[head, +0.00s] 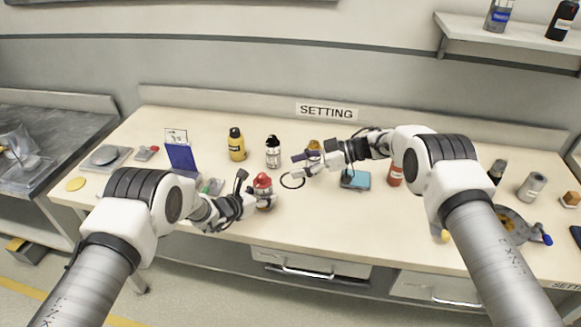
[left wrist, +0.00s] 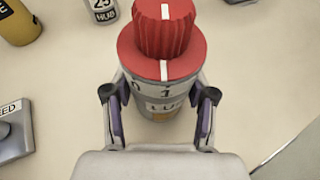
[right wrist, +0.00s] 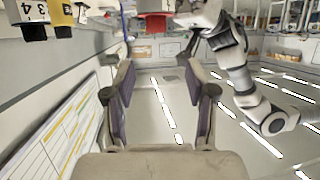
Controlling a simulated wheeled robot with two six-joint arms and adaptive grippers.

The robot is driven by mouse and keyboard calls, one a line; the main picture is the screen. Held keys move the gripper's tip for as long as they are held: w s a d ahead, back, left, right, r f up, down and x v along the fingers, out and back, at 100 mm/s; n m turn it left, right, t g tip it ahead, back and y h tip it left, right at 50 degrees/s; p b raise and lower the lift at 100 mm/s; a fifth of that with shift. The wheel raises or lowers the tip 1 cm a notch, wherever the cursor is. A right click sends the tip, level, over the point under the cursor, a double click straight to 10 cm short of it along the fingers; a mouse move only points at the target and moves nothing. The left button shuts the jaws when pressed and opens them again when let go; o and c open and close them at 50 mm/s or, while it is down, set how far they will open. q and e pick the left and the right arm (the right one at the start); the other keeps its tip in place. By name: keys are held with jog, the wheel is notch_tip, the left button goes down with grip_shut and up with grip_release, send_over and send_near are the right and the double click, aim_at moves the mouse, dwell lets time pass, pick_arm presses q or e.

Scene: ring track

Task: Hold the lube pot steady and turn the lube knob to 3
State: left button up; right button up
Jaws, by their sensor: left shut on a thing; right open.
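My left gripper (head: 258,200) is shut around the pot body (left wrist: 160,105), below the knob, one finger on each side. The pot stands upright. My right gripper (head: 296,170) is open and empty, beyond and to the right of the pot. A red part, seemingly the knob (right wrist: 155,6), shows at the right wrist view's top edge.
A yellow bottle (head: 237,145) and a white bottle with a black top (head: 273,152) stand behind the pot. A blue panel (head: 180,155) stands to the left. A teal box (head: 356,180) and red bottle (head: 396,175) are to the right. Table front near the pot is clear.

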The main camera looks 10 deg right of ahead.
aim_at(266, 179)
jog(key=s+a+f+m+t+h, duration=0.1)
jog(key=s+a+f+m+t, duration=0.1)
jog(key=s+f+m+t, duration=0.55)
jog(key=w+a+t, duration=0.1)
jog(key=w+a, duration=0.1)
jog(key=w, duration=0.1)
jog(key=w+a+r+t, duration=0.1)
jog(key=w+a, duration=0.2)
jog(key=w+a+r+t, duration=0.1)
jog(key=w+a, duration=0.2)
jog(key=shift+w+a+r+t, duration=0.1)
jog(key=shift+a+r+t, duration=0.05)
jog(key=shift+t, duration=0.1)
grip_shut()
